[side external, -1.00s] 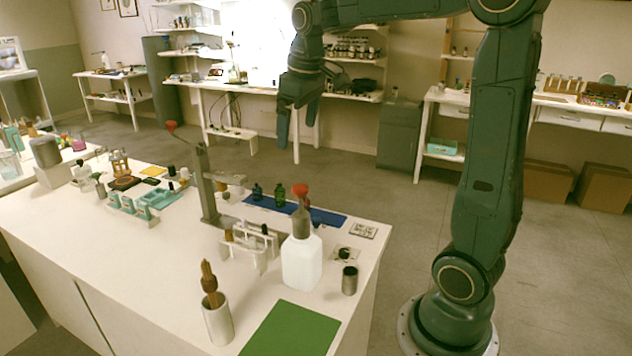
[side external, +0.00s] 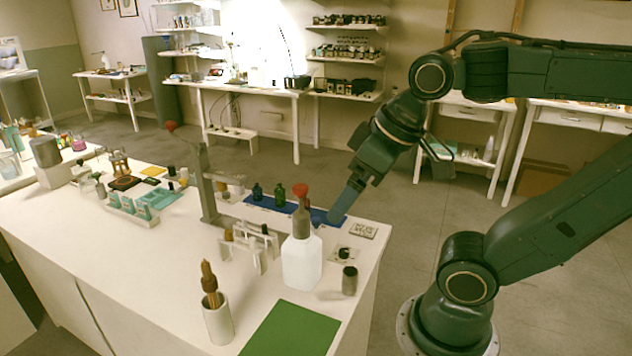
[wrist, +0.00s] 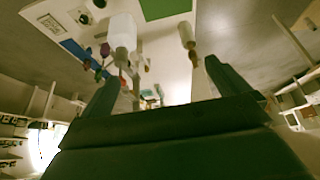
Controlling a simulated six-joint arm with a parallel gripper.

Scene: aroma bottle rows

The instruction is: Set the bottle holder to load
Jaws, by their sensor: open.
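I cannot tell for certain which thing is the bottle holder. A small plate with a black knob (side external: 345,253) lies on the bench near its right edge; its markings are too small to read. A grey metal stand (side external: 207,195) rises from the bench, and a pale rack (side external: 252,250) with several small bottles stands in front of it. My gripper (side external: 338,212) is over the bench's right side, pointing down and left, behind the white bottle and above the blue mat. In the wrist view my gripper (wrist: 162,70) is open with nothing between its fingers.
A white bottle (side external: 301,262) with a red top stands close to my gripper. A labelled card (side external: 363,231), a dark cylinder (side external: 349,281), a white cup (side external: 218,322) and a green mat (side external: 290,330) are nearby.

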